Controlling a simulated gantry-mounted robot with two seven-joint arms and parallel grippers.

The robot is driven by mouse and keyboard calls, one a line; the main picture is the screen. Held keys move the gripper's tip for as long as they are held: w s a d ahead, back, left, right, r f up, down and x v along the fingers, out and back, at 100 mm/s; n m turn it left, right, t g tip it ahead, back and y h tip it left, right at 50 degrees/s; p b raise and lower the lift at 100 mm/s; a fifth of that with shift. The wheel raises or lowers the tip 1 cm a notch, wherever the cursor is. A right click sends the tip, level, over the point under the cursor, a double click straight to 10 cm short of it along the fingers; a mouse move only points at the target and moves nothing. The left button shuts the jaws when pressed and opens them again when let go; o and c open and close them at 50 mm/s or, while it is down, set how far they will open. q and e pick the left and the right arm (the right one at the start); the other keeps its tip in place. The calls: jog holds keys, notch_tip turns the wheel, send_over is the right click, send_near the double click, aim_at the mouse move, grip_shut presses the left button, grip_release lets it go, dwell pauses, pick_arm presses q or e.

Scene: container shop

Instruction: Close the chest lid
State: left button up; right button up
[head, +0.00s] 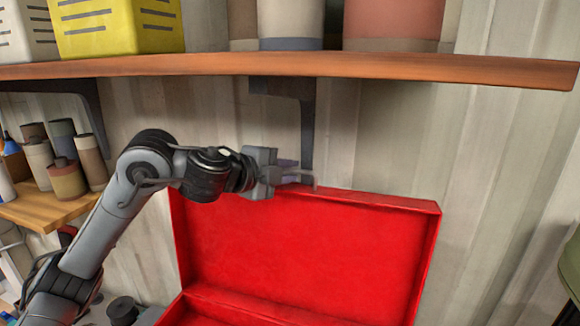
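The red chest stands in the lower middle of the head view with its lid (300,245) raised upright against the corrugated wall. Part of the chest's body (230,308) shows at the bottom edge, and the rest is cut off. My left gripper (305,180) is at the lid's top edge, left of its middle. The fingers seem to touch or nearly touch that edge. They are small and partly overlapped, so I cannot tell how far apart they are. My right gripper does not show.
A wooden shelf (400,68) with boxes and cans runs just above the arm, held by a dark bracket (308,125) behind the gripper. A lower shelf (48,210) with several cans is at left. The wall right of the lid is clear.

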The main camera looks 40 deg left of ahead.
pick_arm(q)
jog(key=shift+w+f, duration=0.2)
jog(key=shift+w, duration=0.45)
grip_shut()
